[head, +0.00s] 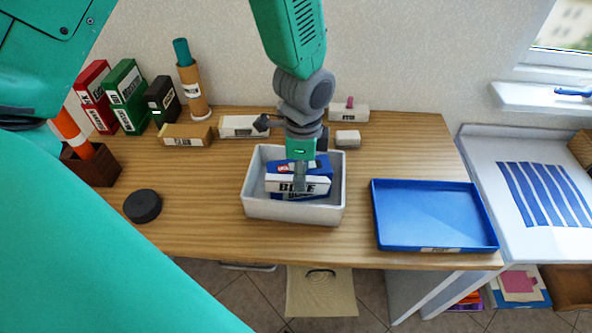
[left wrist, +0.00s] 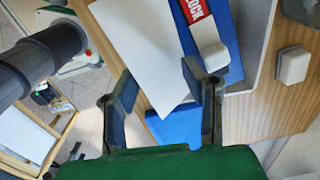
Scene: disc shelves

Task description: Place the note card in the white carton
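The white carton (head: 250,205) stands upright on the middle of the table. Inside it is a blue and white piece (head: 290,186) with dark lettering on its white front, apparently the note card. The left wrist view shows its plain white face (left wrist: 140,45) beside a blue part with a red label. My left gripper (head: 300,185) points down into the carton, over this piece. In the left wrist view its fingers (left wrist: 160,95) are spread apart, with the white face beyond and between them. Their lowest contact is hidden. My right gripper is out of view.
A blue tray (head: 376,215) lies to the carton's right. A small white block (head: 347,138) and labelled boxes (head: 187,135) sit behind. A black disc (head: 142,206) lies on the left. Bare table separates the disc from the carton.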

